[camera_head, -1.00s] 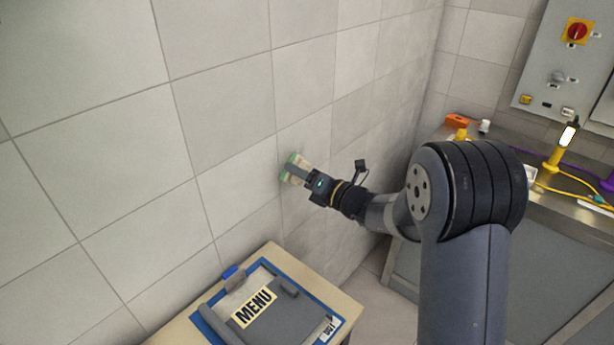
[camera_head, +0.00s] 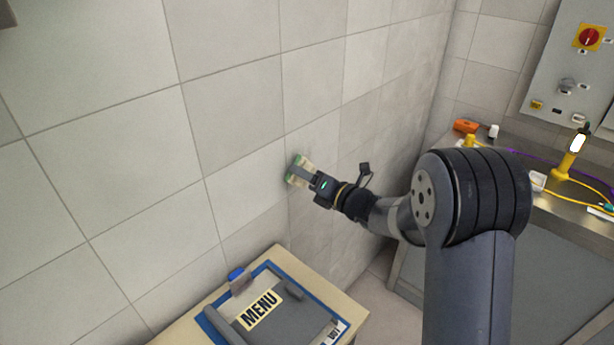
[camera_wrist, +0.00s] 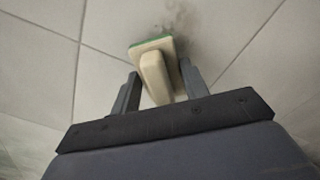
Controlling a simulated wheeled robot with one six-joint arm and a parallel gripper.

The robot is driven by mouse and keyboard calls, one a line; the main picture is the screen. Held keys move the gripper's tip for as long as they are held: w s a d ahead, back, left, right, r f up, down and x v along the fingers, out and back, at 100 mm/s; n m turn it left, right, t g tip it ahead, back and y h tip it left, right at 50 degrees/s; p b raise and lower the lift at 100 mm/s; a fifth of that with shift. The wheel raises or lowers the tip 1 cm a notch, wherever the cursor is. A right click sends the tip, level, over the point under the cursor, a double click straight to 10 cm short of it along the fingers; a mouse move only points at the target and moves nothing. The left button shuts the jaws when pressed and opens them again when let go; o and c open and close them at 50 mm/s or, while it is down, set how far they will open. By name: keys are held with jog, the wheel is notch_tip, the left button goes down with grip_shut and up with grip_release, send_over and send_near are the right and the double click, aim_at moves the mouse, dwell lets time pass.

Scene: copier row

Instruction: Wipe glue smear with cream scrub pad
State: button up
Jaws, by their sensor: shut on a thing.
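The cream scrub pad (camera_wrist: 156,76) has a cream body and handle with a green face along its far edge. My gripper (camera_wrist: 160,84) is shut on the pad's handle, one finger on each side. The green face is turned to the tiled wall, at or very near it; the exact contact is hidden. A dark grey smear (camera_wrist: 176,24) shows on the wall just beyond the pad in the wrist view, partly hidden by it. In the head view the pad (camera_head: 299,170) and my gripper (camera_head: 310,176) are at the wall above the table.
A pale table (camera_head: 352,316) below holds a blue-edged tray with a MENU label (camera_head: 261,310). A steel counter (camera_head: 548,208) at right carries an orange item (camera_head: 466,126), a yellow lamp (camera_head: 568,160) and cables. A control panel (camera_head: 570,70) hangs above it. The wall around the pad is clear.

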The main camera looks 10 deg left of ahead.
aim_at(310, 156)
jog(key=shift+w+a, duration=0.35)
jog(key=shift+a, duration=0.2)
jog(key=shift+w+d+p, duration=0.2)
jog(key=shift+w+d, duration=0.3)
jog(key=shift+w, duration=0.25)
jog(key=shift+w+d+p, duration=0.2)
jog(key=shift+w+d, duration=0.3)
jog(key=shift+w, duration=0.25)
jog(key=shift+w+d+p, duration=0.2)
jog(key=shift+w+d, duration=0.2)
jog(key=shift+w, duration=0.4)
jog(key=shift+w+d+p, duration=0.2)
jog(key=shift+w+d, duration=0.15)
jog(key=shift+w, duration=0.4)
jog(key=shift+d, duration=0.1)
jog(key=shift+s+a+b, duration=0.5)
jog(key=shift+s+a, duration=0.15)
jog(key=shift+s, duration=0.4)
jog(key=shift+s+a+b, duration=0.45)
jog(key=shift+s+a, duration=0.2)
jog(key=shift+s, duration=0.4)
jog(key=shift+s+a+b, duration=0.5)
jog(key=shift+s+a, duration=0.15)
jog(key=shift+s, duration=0.4)
